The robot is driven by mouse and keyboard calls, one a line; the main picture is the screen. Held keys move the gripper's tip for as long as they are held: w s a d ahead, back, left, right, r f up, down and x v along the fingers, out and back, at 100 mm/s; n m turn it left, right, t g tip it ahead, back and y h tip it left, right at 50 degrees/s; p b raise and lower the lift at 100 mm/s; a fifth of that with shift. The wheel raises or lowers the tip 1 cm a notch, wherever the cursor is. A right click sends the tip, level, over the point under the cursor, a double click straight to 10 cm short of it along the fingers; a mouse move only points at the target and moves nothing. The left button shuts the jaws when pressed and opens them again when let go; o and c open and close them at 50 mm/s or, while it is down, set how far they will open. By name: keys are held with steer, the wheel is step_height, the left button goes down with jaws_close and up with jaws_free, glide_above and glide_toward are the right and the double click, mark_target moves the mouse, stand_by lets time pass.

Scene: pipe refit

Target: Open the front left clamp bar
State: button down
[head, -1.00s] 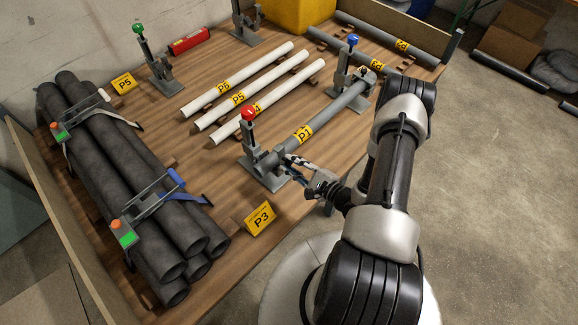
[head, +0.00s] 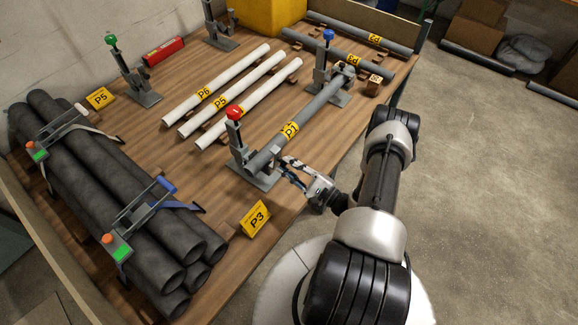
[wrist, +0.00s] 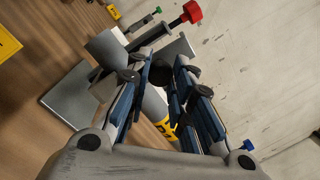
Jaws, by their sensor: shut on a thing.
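My gripper (head: 284,164) is at the right side of this clamp, beside the pipe's near end. In the wrist view my gripper (wrist: 161,76) has its blue-lined fingers closed in on a dark part between them. That part looks like the end of the clamp bar, but the fingers hide most of it. The red top stands upright.
A blue-topped clamp (head: 324,65) holds P7's far end. White pipes (head: 232,98) lie left of P7. A strapped bundle of dark pipes (head: 110,185) fills the table's left. A yellow P3 sign (head: 255,218) stands in front.

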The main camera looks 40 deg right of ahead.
steer(key=c, duration=1.4)
jaws_free()
steer(key=shift+o, duration=0.2)
steer(key=v, duration=1.2)
